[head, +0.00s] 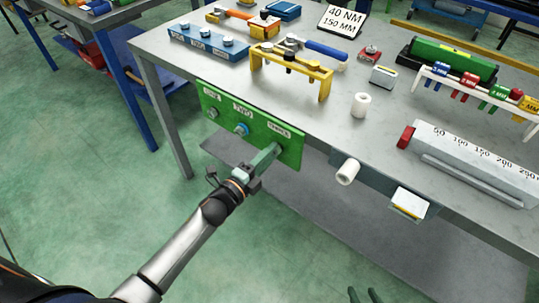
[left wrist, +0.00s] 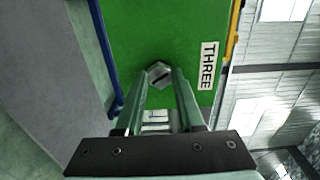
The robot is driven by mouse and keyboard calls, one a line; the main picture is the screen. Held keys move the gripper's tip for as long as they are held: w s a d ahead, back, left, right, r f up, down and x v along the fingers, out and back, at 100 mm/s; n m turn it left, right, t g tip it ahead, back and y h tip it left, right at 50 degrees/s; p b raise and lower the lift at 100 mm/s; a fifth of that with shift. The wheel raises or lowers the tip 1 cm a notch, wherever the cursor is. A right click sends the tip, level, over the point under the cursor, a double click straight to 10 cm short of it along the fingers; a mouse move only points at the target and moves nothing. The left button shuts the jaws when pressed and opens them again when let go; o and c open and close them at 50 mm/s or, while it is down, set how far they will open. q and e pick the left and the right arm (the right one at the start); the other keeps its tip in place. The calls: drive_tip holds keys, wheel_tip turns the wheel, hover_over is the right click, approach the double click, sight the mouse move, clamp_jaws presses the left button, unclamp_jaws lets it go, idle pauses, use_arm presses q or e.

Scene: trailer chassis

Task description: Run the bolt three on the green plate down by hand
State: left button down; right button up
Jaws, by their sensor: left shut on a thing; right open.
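The green plate (head: 203,96) hangs upright on the front of the bench, with labelled spots one, two and three. My left gripper (head: 276,149) reaches its right end, below the label three. In the left wrist view the green plate (left wrist: 140,25) fills the middle, and bolt three (left wrist: 159,73), a grey hex head with a dark slot, sits between my left fingertips (left wrist: 160,78), which are shut on it. In the head view the fingers hide this bolt. My right gripper (head: 364,295) shows only its open, empty fingertips at the bottom edge.
Bolt one (head: 213,113) and bolt two (head: 241,129), ringed in blue, sit left on the plate. A yellow rack (head: 256,73) and torque wrenches stand on the bench above. A white roll (head: 347,171) juts from the bench front right of the plate. Floor in front is clear.

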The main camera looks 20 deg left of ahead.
use_arm(q)
drive_tip(key=shift+s+f, duration=0.15)
drive_tip(key=shift+f, duration=0.1)
drive_tip(key=c, duration=1)
unclamp_jaws()
drive_tip(key=o, duration=0.5)
drive_tip(key=shift+r, duration=0.2)
drive_tip(key=shift+s+a, duration=0.1)
drive_tip(key=v, duration=1.2)
drive_tip(key=shift+s, duration=0.15)
